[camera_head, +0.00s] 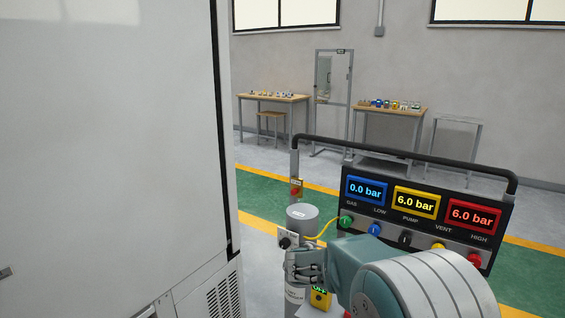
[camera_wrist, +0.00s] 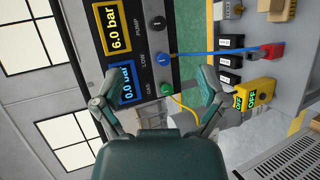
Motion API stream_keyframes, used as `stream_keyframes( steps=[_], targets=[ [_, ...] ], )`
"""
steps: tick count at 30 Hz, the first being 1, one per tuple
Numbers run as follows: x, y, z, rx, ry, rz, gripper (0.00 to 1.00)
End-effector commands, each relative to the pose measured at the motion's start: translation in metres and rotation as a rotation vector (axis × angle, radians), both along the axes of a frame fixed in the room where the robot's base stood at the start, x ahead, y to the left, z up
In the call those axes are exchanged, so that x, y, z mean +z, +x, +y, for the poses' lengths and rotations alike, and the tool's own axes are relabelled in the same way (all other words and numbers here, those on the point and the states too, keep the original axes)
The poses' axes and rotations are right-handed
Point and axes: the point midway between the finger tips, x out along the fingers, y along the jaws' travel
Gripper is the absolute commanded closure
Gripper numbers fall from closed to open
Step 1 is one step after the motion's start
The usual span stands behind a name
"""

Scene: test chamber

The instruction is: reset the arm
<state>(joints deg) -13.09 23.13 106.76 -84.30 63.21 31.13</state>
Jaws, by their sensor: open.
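My gripper (camera_head: 303,266) is in the lower middle of the head view, in front of a grey cylinder (camera_head: 301,217) and partly hiding it. In the wrist view my gripper (camera_wrist: 155,88) shows its two fingers spread apart, with nothing held between them. Beyond the fingers stands the dark gauge panel (camera_head: 478,209), which also shows in the wrist view (camera_wrist: 118,55). I cannot tell whether the gripper touches the cylinder. My forearm hides the panel's lower part in the head view.
The blue display (camera_head: 365,191) reads 0.0 bar; the yellow (camera_head: 415,203) and red (camera_head: 472,215) displays read 6.0 bar. A blue hose (camera_wrist: 205,53) and a yellow device (camera_wrist: 262,88) lie near the fingers. A large white cabinet (camera_head: 110,130) blocks the left. Open floor (camera_head: 262,208) lies beyond.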

Motion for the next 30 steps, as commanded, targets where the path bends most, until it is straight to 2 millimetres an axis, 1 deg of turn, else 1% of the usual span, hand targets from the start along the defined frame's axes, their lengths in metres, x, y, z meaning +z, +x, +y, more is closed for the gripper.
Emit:
stream_keyframes(
  steps=[1, 5, 6, 10, 13, 17, 21, 27, 30],
  targets=[
    [0.011, -0.018, -0.009, -0.036, 0.050, 0.001, 0.08],
    [0.027, -0.062, -0.021, -0.117, 0.181, 0.018, 0.08],
    [0.030, -0.076, -0.024, -0.139, 0.225, 0.020, 0.08],
    [0.040, -0.120, -0.028, -0.198, 0.366, 0.027, 0.08],
    [0.044, -0.153, -0.027, -0.233, 0.480, 0.025, 0.08],
    [0.048, -0.194, -0.021, -0.265, 0.631, 0.015, 0.08],
    [0.049, -0.234, -0.010, -0.283, 0.795, -0.007, 0.08],
    [0.049, -0.285, 0.014, -0.275, 1.033, -0.060, 0.08],
    [0.048, -0.304, 0.027, -0.260, 1.140, -0.092, 0.08]
  ],
)
